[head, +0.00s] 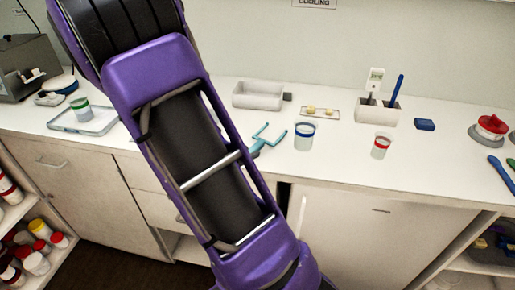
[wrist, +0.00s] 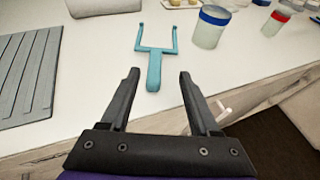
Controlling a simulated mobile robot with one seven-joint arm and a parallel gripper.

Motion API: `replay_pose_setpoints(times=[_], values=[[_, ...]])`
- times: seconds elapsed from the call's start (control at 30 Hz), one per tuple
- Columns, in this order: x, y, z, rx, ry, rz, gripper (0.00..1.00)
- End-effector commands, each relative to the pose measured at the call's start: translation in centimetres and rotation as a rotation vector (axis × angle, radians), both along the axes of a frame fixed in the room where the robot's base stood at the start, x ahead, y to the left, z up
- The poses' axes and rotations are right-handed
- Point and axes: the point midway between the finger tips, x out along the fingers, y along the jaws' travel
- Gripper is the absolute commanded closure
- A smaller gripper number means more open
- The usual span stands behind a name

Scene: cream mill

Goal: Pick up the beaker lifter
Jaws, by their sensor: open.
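The beaker lifter (wrist: 155,66) is a teal two-pronged fork with a short handle, lying on the white counter. In the wrist view its handle points toward my gripper (wrist: 157,76) and its prongs point away. My gripper is open and empty, with one finger on each side of the handle's end and apart from it. In the head view the lifter (head: 268,137) lies just right of my purple arm, which hides part of its handle; my gripper is hidden there.
A blue-rimmed beaker (head: 304,136) stands right of the prongs, and a red-rimmed beaker (head: 380,146) farther right. A white tray (head: 258,95) sits behind. A grey ribbed mat (wrist: 26,75) lies left in the wrist view. The counter's front edge is close to the handle.

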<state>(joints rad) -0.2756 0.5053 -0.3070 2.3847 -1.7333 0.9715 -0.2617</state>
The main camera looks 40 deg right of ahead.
Motion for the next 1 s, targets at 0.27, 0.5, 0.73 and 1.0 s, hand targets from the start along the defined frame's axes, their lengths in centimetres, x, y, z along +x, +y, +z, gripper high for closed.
replay_pose_setpoints(times=[0.27,0.5,0.73,1.0], values=[[1.5,-2.3,-2.0,-0.001,0.001,-0.001,0.38],[2.2,-4.1,-2.7,0.0,-0.001,0.001,0.38],[2.2,-4.1,-2.6,0.0,-0.001,0.001,0.45],[2.1,-4.1,-2.6,0.0,-0.001,0.001,0.93]])
